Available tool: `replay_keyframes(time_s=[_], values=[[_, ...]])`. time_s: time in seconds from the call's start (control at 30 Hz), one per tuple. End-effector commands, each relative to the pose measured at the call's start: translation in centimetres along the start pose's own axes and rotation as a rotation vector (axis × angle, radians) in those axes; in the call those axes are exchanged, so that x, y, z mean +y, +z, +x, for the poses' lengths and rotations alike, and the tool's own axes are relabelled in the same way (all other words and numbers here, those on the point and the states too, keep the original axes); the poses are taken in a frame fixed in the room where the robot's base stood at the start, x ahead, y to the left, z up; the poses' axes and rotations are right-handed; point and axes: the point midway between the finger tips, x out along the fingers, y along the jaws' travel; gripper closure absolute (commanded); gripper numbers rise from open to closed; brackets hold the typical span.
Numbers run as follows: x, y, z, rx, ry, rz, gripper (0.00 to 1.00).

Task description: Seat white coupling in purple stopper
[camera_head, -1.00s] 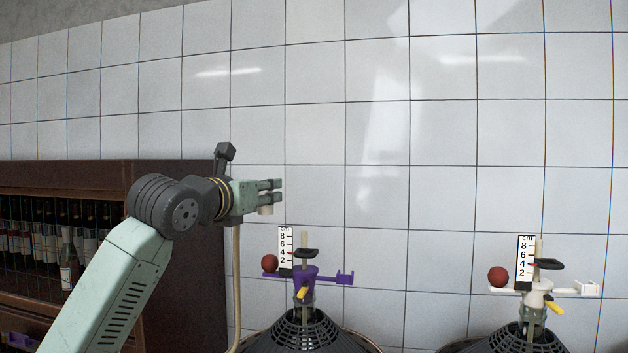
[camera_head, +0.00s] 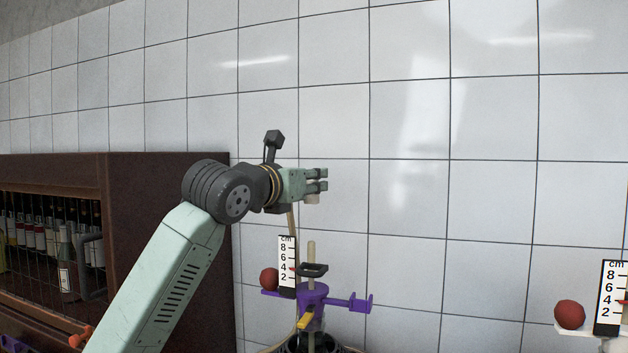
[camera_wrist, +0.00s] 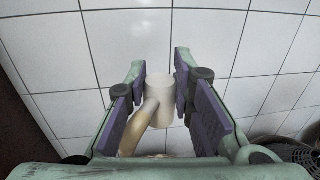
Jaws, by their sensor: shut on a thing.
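My gripper (camera_head: 318,181) is shut on the white coupling (camera_head: 312,198), which sticks out below the fingers. In the wrist view the white coupling (camera_wrist: 160,92) sits between the purple finger pads, with a beige hose running down from it. The purple stopper (camera_head: 312,295) is in the neck of the demijohn below my gripper, in the head view. It carries a pale upright rod, a black clip, a yellow tap, a centimetre scale and a red ball. The coupling is above the stopper and apart from it.
A white stopper's scale (camera_head: 610,298) and red ball (camera_head: 569,314) show at the far right. A dark wooden rack (camera_head: 150,230) with wine bottles stands at the left. A tiled wall (camera_head: 420,120) is behind. A black basket (camera_wrist: 300,156) shows at lower right in the wrist view.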

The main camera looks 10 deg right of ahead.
Motion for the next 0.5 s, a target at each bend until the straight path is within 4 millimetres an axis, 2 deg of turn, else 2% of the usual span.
replay_keyframes(time_s=[0.37,0.5], values=[[-0.07,-0.05,-0.11,0.010,0.015,-0.006,1.00],[-0.01,-0.97,-0.08,0.013,0.017,-0.012,1.00]])
